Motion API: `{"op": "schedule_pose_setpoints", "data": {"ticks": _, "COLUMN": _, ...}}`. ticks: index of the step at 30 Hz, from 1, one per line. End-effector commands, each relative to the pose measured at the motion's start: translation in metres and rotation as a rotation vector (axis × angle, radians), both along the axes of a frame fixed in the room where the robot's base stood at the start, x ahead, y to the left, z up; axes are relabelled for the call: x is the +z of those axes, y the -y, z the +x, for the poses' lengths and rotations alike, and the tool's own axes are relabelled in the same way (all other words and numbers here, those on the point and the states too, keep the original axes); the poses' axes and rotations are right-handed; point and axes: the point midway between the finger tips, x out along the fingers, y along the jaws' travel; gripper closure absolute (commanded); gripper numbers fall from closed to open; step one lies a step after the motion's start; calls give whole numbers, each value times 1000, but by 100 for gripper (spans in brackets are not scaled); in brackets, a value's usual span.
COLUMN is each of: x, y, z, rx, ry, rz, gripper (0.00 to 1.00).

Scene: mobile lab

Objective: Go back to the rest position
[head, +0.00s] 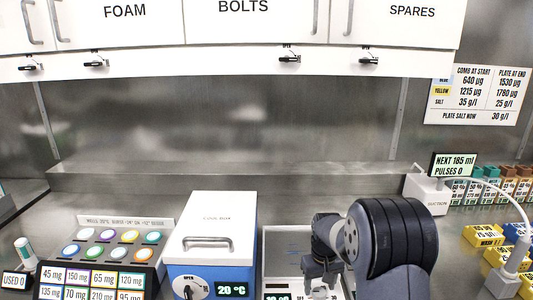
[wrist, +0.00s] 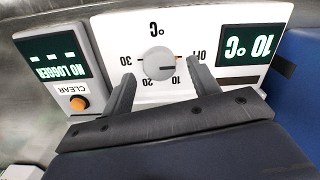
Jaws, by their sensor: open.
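My gripper (wrist: 161,76) is open in the wrist view, with one finger on each side of the white dial knob (wrist: 159,65). Nothing is held between the fingers. I cannot tell whether they touch the knob. The knob's scale shows OFF, 10, 20 and 30, upside down in this view, and its dark mark points near 10. A display (wrist: 247,46) beside it reads 10 °C. In the head view my arm reaches down at the lower right, in front of the box with this panel, and hides much of it.
A small NO LOGGER screen (wrist: 53,58) and orange CLEAR button (wrist: 78,103) sit beside the dial. A blue and white cool box (head: 213,225) reading 20 °C stands left of my arm. A suction unit (head: 428,192) and bottle racks stand right. White cupboards (head: 250,40) hang above.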

Motion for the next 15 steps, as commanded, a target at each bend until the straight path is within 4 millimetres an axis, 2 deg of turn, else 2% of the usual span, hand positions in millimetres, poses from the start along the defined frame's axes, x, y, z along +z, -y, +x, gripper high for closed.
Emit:
{"op": "schedule_pose_setpoints", "data": {"ticks": 14, "x": 97, "y": 0, "z": 1, "rx": 0, "ry": 6, "rz": 0, "gripper": 43}}
{"op": "schedule_pose_setpoints", "data": {"ticks": 15, "x": 85, "y": 0, "z": -1, "rx": 0, "ry": -5, "rz": 0, "gripper": 43}}
